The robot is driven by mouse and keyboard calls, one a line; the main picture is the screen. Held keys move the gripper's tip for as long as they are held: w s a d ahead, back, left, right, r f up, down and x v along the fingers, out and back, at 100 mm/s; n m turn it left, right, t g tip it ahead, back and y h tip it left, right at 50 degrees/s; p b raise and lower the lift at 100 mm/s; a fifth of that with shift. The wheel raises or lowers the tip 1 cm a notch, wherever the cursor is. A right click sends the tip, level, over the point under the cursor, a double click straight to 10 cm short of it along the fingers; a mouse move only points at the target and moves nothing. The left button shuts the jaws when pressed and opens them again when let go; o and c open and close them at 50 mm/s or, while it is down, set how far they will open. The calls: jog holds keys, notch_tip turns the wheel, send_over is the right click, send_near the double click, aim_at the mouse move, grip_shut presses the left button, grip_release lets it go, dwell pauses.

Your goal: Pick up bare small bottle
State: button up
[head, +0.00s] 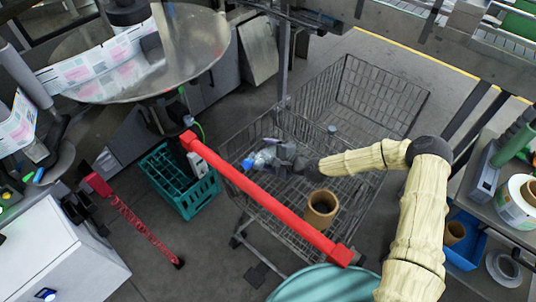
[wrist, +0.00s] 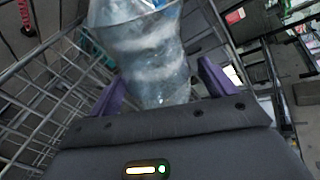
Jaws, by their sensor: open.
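A clear small bottle with a blue cap (head: 264,157) lies in the wire cart (head: 388,92), behind the red handle. In the wrist view the bottle (wrist: 155,60) looks transparent and crumpled, with no label on the part that shows. My gripper (head: 277,158) reaches into the cart from the right, close to the bottle. Its purple fingers (wrist: 161,85) are open, one on each side of the bottle's near end. I cannot tell whether either finger touches it.
A brown cardboard core (head: 320,209) stands in the cart near the red handle (head: 262,198). A small grey item (head: 332,129) is farther back. The cart's wire walls surround my gripper. A teal crate (head: 178,182) sits on the floor to the left.

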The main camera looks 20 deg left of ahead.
aim_at(269, 148)
dwell(0.5)
jog(key=shift+w+a, duration=0.1)
jog(key=c, duration=1.4)
jog(key=shift+r, duration=0.1)
notch_tip(269, 148, up, 10)
jog(key=shift+f+b, duration=0.1)
jog(key=shift+b, duration=0.5)
